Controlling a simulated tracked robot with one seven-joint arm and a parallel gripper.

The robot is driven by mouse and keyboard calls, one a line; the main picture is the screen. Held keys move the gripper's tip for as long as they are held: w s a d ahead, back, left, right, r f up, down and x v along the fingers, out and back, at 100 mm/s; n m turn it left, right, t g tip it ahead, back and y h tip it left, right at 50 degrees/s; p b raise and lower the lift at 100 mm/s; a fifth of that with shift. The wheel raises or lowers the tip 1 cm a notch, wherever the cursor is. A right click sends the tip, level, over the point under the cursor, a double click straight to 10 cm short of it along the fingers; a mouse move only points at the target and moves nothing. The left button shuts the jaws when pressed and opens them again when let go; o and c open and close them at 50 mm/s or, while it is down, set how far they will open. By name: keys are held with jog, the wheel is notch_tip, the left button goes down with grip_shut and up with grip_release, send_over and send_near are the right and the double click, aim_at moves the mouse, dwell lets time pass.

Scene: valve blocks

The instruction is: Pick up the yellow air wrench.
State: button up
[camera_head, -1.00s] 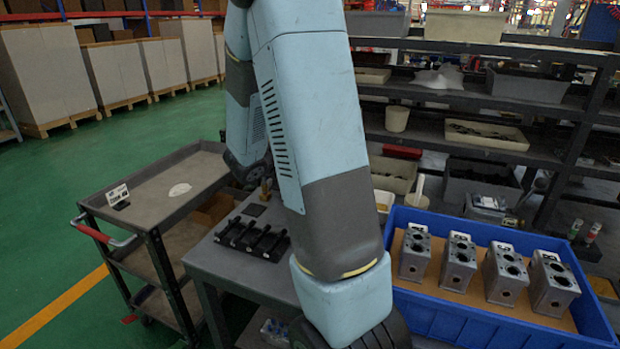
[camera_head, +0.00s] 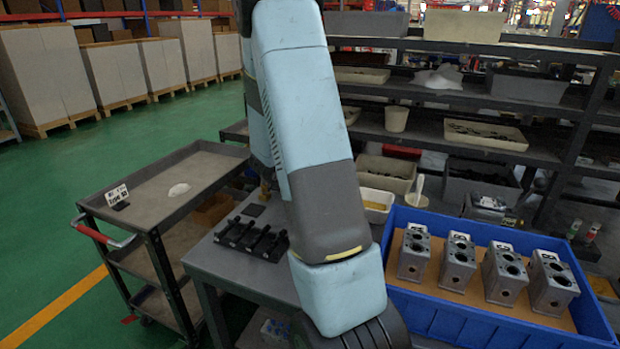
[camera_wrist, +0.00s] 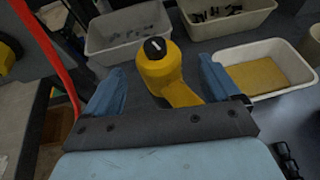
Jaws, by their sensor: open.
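In the wrist view the yellow air wrench (camera_wrist: 160,72) shows as a rounded yellow body with a black round cap bearing a white mark. It appears between the two blue fingers of my gripper (camera_wrist: 163,68), which are spread apart with a gap on each side. The dark crossbar of my gripper covers the wrench's near end. I cannot tell how deep it sits between the fingers.
Several pale bins, one a white tray with a yellow bottom (camera_wrist: 268,76), lie beyond and right of the wrench. A red hose-like strip (camera_wrist: 45,50) runs down the left. In the head view a blue crate (camera_head: 455,318) of metal blocks stands right of my arm, black holders (camera_head: 250,240) left.

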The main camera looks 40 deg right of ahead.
jog(key=x, duration=0.4)
jog(key=shift+d, duration=0.2)
jog(key=shift+c, duration=0.2)
jog(key=c, duration=1.4)
